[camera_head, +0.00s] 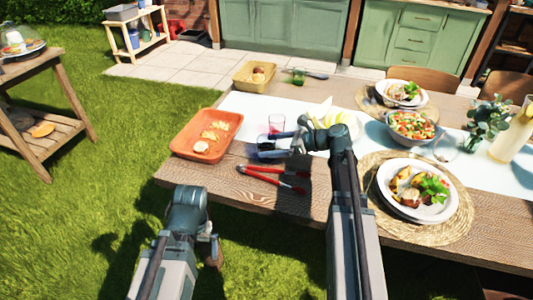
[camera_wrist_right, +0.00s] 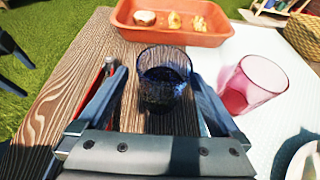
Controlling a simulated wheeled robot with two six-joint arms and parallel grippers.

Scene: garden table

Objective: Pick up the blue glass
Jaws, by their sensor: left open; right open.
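The blue glass (camera_wrist_right: 165,80) stands upright on the wooden table, in the middle of the right wrist view. My right gripper (camera_wrist_right: 158,88) is open, with one finger on each side of the glass; I cannot tell whether either finger touches it. In the head view the right gripper (camera_head: 276,145) reaches over the table, and the blue glass (camera_head: 266,145) is mostly hidden by its fingers. My left gripper (camera_head: 213,252) is open and low over the grass, in front of the table and away from the glass.
A pink glass (camera_wrist_right: 253,84) stands close to the right finger in the wrist view. Red tongs (camera_head: 272,180) lie in front of the right gripper. An orange tray (camera_head: 184,142) with food is at the left. A plate of food (camera_head: 446,212) sits at the right.

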